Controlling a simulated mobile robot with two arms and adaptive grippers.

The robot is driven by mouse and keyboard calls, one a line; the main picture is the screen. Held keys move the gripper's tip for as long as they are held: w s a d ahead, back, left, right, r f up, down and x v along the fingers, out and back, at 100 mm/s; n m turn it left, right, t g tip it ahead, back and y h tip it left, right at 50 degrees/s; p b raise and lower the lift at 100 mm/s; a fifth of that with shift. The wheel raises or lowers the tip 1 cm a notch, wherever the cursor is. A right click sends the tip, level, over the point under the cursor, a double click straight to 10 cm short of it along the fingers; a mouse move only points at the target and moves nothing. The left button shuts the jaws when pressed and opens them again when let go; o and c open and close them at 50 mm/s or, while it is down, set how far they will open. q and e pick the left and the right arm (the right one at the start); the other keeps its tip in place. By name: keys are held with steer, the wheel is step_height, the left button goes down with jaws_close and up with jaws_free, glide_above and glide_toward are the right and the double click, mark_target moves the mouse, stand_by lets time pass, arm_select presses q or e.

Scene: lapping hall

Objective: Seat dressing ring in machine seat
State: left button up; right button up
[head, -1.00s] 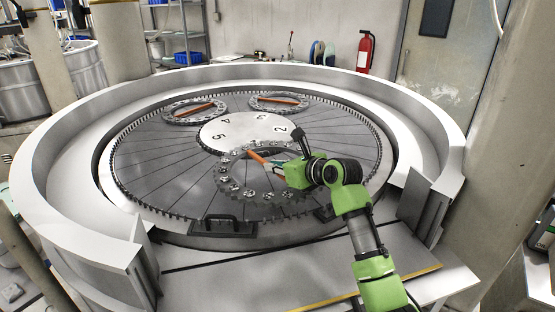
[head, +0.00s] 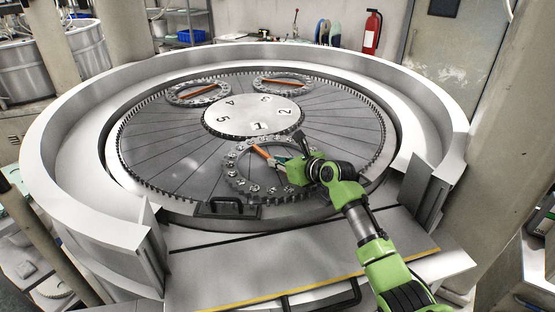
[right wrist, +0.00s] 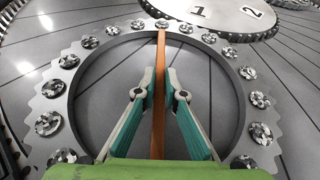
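The dressing ring (head: 232,178), grey and toothed with round studs and an orange bar (head: 262,153) across it, is at the front of the round lapping plate (head: 165,165). My right gripper (head: 276,161) has its fingers closed on the bar, one on each side. In the right wrist view the fingertips (right wrist: 159,78) flank the bar, and the ring (right wrist: 57,92) surrounds them. The ring lies between the numbered centre gear (head: 252,118) and the outer toothed rim, close to the centre gear's teeth. I cannot tell whether it lies flat on the plate. My left gripper is not in view.
Two similar rings with orange bars sit on the plate at the back left (head: 198,93) and back right (head: 283,84). A high pale wall (head: 70,130) surrounds the plate, open at the front. A black handle block (head: 228,208) stands at the front edge.

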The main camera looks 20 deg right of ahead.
steer(key=shift+o, duration=1.3)
steer(key=shift+s+a+r, duration=0.1)
steer(key=shift+s, duration=0.05)
steer(key=shift+s, duration=0.15)
steer(key=b+v, duration=0.2)
steer(key=v, duration=0.9)
steer(key=shift+s+r, duration=0.15)
steer(key=shift+s, duration=0.15)
steer(key=shift+d, duration=0.2)
